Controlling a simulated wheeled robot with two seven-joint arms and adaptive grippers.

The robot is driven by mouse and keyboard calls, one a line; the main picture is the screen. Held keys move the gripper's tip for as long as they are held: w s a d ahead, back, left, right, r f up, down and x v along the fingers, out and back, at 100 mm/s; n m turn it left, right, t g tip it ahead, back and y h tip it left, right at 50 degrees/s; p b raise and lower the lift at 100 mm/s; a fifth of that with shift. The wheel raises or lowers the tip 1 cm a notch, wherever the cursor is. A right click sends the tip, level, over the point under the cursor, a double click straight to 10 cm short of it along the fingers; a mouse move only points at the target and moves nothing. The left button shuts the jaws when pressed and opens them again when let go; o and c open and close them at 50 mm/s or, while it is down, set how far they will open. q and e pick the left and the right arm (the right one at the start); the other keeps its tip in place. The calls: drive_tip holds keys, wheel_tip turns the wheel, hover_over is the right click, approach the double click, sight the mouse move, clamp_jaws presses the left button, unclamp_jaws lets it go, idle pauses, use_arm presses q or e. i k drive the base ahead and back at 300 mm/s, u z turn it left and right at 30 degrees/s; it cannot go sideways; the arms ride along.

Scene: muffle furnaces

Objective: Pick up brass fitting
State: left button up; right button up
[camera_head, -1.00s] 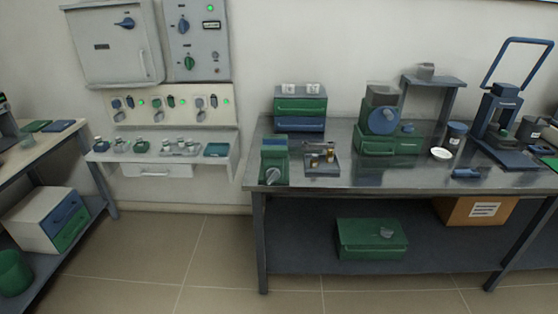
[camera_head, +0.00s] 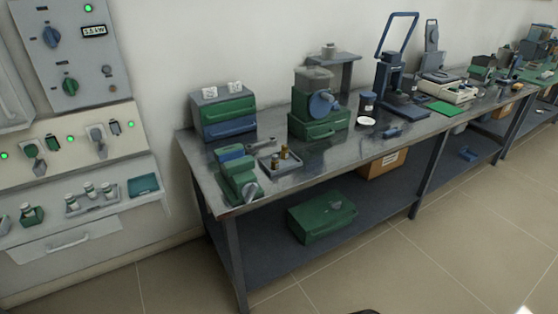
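Two small brass-coloured pieces, a left one (camera_head: 275,160) and a right one (camera_head: 285,153), stand upright side by side in a small grey tray (camera_head: 264,172). The tray sits on the near left part of the metal workbench (camera_head: 310,178). The pieces are too small to tell which one is the brass fitting.
A green device with a grey knob (camera_head: 240,180) stands just left of the tray. A green and blue drawer box (camera_head: 228,118) stands behind it. A green machine with a blue wheel (camera_head: 318,110) is to the right. Floor (camera_head: 420,250) in front is clear.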

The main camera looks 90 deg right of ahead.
sight(274, 165)
drive_tip(key=z, duration=0.7)
drive_tip(key=i, duration=0.8)
drive_tip(key=z, duration=0.95)
